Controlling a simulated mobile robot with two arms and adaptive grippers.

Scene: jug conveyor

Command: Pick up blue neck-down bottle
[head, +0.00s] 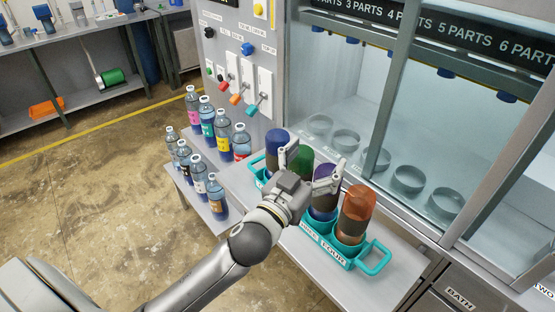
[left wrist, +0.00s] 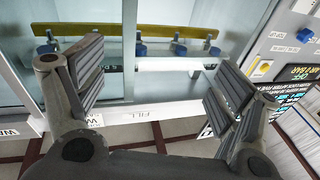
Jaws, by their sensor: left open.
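The blue neck-down bottle (head: 275,141) stands at the left end of a teal rack (head: 374,262), partly hidden by my left gripper. A green bottle (head: 304,157), a dark purple-blue bottle (head: 324,207) and an orange bottle (head: 358,208) stand in the same row. My left gripper (head: 310,167) is open over the row, its fingers spread, with the green bottle showing between them in the head view. In the left wrist view the open fingers (left wrist: 155,85) have no bottle between them; the glass cabinet lies beyond. My right gripper is not in view.
Several small bottles with coloured labels (head: 223,137) stand left of the rack. Behind the rack is a glass-fronted cabinet (head: 330,90) with round cups inside. Coloured levers (head: 236,98) are on a panel at the back. The floor at left is clear.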

